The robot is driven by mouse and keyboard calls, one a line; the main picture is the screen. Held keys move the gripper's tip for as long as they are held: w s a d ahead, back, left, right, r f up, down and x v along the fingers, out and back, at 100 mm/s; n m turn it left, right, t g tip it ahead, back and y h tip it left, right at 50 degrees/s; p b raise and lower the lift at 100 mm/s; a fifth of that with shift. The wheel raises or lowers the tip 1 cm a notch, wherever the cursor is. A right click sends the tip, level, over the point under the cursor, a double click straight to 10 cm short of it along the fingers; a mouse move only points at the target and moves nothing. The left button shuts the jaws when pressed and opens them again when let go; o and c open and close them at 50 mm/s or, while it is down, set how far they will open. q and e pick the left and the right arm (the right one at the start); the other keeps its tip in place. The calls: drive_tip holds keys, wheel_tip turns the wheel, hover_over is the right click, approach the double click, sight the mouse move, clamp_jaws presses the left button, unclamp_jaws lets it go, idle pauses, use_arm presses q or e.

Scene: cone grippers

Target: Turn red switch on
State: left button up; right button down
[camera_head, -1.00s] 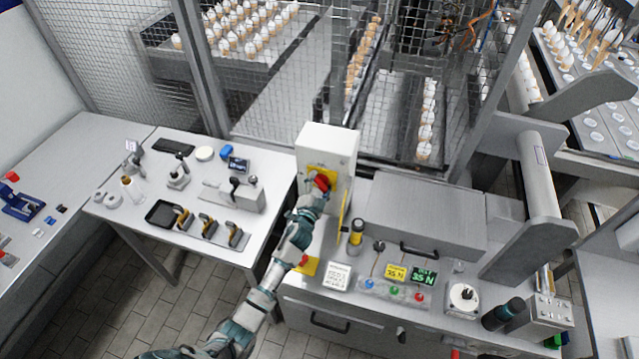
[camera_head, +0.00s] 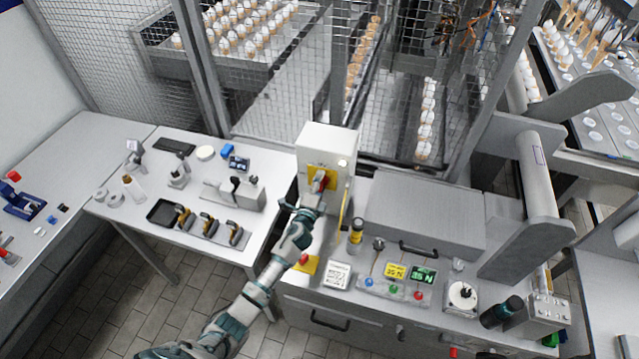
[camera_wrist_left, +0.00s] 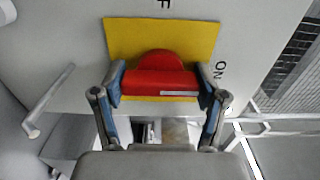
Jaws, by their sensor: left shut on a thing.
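The red switch (camera_head: 323,182) is a rotary knob on a yellow plate (camera_head: 312,172), on the front of a white box (camera_head: 322,148). My left gripper (camera_head: 317,188) reaches up to it from below and is shut on it. In the left wrist view the fingers flank the red knob (camera_wrist_left: 158,82) on both sides. The knob's white mark lies level and points right, towards the side with the "ON" lettering (camera_wrist_left: 219,70). An "F" shows at the top edge. My right gripper is not in view.
Right of the box are a yellow-black post (camera_head: 356,232), a grey housing (camera_head: 425,208) and a panel of coloured buttons (camera_head: 392,290). The left table (camera_head: 140,218) holds small tools and a black tray (camera_head: 163,212). A mesh fence stands behind.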

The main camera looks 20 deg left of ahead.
use_arm(q)
drive_tip(key=shift+s+d+f, duration=0.1)
drive_tip(key=shift+s+f, duration=0.05)
drive_tip(key=shift+f, duration=0.25)
drive_tip(key=o, duration=1)
drive_tip(key=shift+o, duration=0.8)
drive_tip(key=shift+r, duration=0.15)
drive_tip(key=shift+r, duration=0.1)
drive_tip(key=s, duration=1.1)
drive_tip(key=shift+s, duration=0.35)
